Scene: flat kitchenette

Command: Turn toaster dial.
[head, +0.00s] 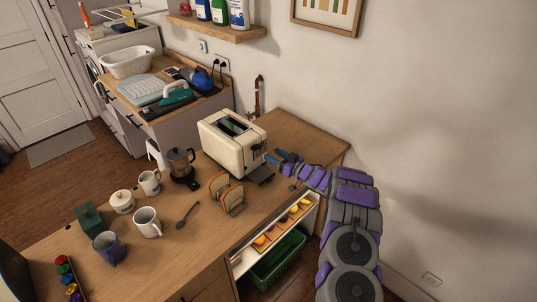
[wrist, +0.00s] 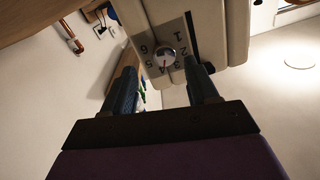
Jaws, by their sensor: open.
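The cream toaster (head: 230,142) stands on the wooden counter, with its two slots on top. In the wrist view the toaster (wrist: 207,25) shows its end face, upside down, with a round metallic dial (wrist: 165,57) and printed numbers around it. My gripper (head: 272,159) is at the toaster's right end in the head view. In the wrist view my gripper (wrist: 165,80) has its two dark fingers spread apart, with the dial between and beyond the fingertips. I cannot tell whether a finger touches the toaster. The dial is not discernible in the head view.
A toast rack with bread (head: 228,192), a moka pot (head: 181,167), a spoon (head: 187,213) and mugs (head: 148,222) stand left of my arm. The counter's far right corner (head: 315,143) is clear.

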